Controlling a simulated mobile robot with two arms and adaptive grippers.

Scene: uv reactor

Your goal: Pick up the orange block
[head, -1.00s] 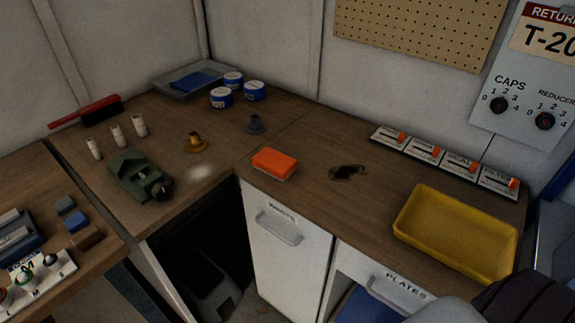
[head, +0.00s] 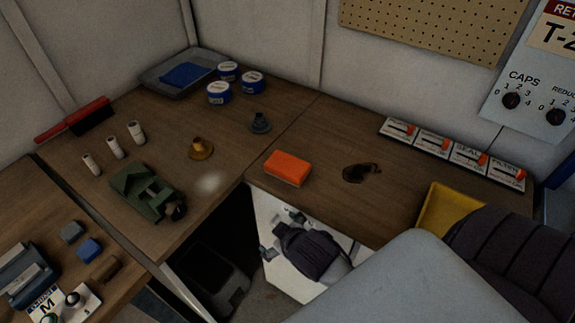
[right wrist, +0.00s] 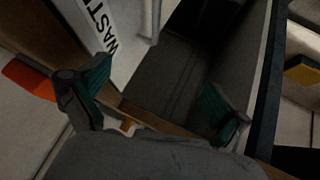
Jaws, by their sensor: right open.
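The orange block (head: 288,168) lies flat on the wooden worktop, near its front edge, above the white cabinet in the head view. An orange shape that looks like the same block shows at the left edge of the right wrist view (right wrist: 28,78). My right gripper (head: 281,233) is in front of the white cabinet, below the block and apart from it. Its two green-padded fingers are spread with nothing between them in the right wrist view (right wrist: 158,98). My left gripper is not in view.
A yellow tray (head: 436,208) is partly hidden by my right arm. A green vise (head: 147,192), a brass fitting (head: 201,149) and a grey fitting (head: 260,122) stand to the left. Worktop around the block is clear.

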